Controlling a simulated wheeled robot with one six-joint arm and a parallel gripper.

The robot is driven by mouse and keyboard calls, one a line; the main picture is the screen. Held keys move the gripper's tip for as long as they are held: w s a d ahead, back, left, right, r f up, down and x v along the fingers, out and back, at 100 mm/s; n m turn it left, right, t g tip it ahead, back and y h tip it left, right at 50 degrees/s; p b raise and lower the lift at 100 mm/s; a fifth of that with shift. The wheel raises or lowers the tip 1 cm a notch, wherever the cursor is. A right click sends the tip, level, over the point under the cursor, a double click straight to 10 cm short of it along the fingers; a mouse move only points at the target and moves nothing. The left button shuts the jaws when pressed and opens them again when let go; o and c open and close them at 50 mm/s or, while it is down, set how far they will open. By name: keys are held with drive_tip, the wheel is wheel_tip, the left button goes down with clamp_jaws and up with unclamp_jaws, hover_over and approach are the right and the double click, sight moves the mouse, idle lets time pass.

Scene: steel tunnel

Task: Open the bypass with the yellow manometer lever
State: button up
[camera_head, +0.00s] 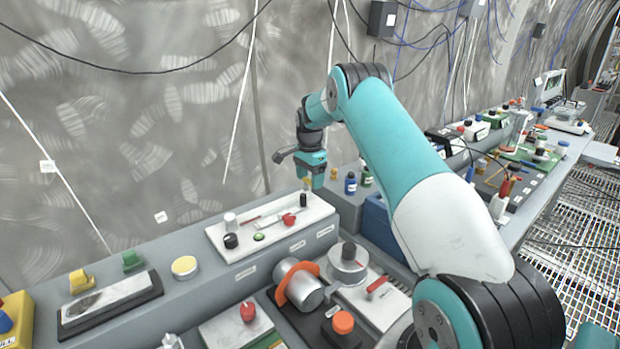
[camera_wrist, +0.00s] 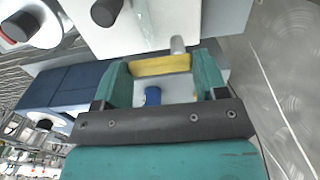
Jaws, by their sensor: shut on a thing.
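The yellow manometer lever (camera_wrist: 161,65) lies crosswise between the two teal fingers of my gripper (camera_wrist: 163,72) in the wrist view. A finger touches each end of it, and the gripper is shut on it. A short grey peg (camera_wrist: 177,44) stands just beyond the lever. In the head view my gripper (camera_head: 312,181) points down at the far right end of a white panel (camera_head: 232,247). Only a small bit of yellow (camera_head: 306,181) shows there beside the fingers; the rest of the lever is hidden.
An orange-ringed valve (camera_head: 300,287) sits in front. The wall behind carries loose cables.

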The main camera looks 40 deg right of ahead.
sight(309, 180)
drive_tip(key=shift+r, duration=0.15)
idle(0.3)
drive_tip(key=o, duration=0.9)
drive_tip(key=shift+o, duration=0.2)
wheel_tip(309, 180, up, 17)
drive_tip(key=b, duration=0.2)
drive_tip(key=shift+r, duration=0.15)
